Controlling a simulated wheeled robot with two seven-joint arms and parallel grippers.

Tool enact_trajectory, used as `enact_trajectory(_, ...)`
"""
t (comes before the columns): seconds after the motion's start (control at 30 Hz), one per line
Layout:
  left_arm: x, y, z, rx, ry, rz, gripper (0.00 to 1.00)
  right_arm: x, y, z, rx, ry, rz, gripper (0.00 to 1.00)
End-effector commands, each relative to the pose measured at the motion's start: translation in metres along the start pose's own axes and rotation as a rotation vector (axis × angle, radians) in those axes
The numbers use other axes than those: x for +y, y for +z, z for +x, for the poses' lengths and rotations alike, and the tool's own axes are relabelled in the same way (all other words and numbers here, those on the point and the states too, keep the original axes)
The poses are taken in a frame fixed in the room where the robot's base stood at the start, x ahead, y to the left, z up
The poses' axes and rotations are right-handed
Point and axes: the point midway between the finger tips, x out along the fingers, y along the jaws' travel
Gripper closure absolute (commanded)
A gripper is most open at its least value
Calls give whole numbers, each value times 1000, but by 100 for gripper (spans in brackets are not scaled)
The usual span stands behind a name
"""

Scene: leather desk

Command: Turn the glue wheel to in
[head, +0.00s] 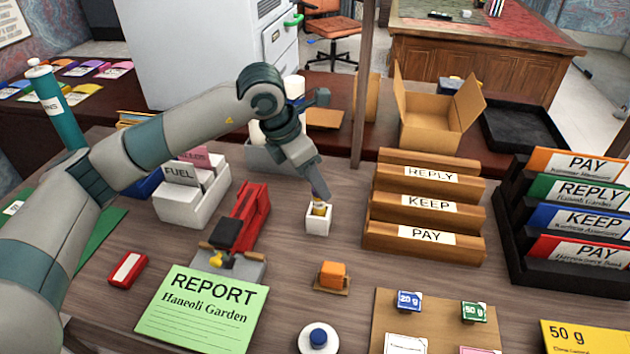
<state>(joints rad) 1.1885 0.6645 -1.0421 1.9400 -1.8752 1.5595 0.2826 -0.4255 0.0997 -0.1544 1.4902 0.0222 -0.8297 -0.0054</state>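A small white square holder (318,222) stands on the desk in the middle of the head view, with a yellowish piece (319,209) showing in its open top. No part is clearly marked as the glue wheel, and I cannot tell its setting. My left gripper (319,197) points down at the top of the holder, at or just above the yellowish piece. Its fingertips are small and partly hidden, so I cannot tell whether they grip it. A round white disc with a blue centre (319,338) lies nearer the front edge. My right gripper is out of view.
A red stapler-like device (245,222) and green report sheet (203,309) are left. Wooden slots (424,238) marked REPLY, KEEP and PAY stand right. A white file box (190,205) stands behind left.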

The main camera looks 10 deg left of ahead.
Motion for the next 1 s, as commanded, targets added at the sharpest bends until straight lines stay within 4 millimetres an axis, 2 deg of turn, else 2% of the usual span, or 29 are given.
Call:
enact_trajectory(0.27,1,1,-38,-4,3,1,56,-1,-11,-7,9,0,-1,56)
enact_trajectory(0.8,0,0,-142,-3,2,1,56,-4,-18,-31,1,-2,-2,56)
enact_trajectory(1.0,0,0,-162,-1,1,0,56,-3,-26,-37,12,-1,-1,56)
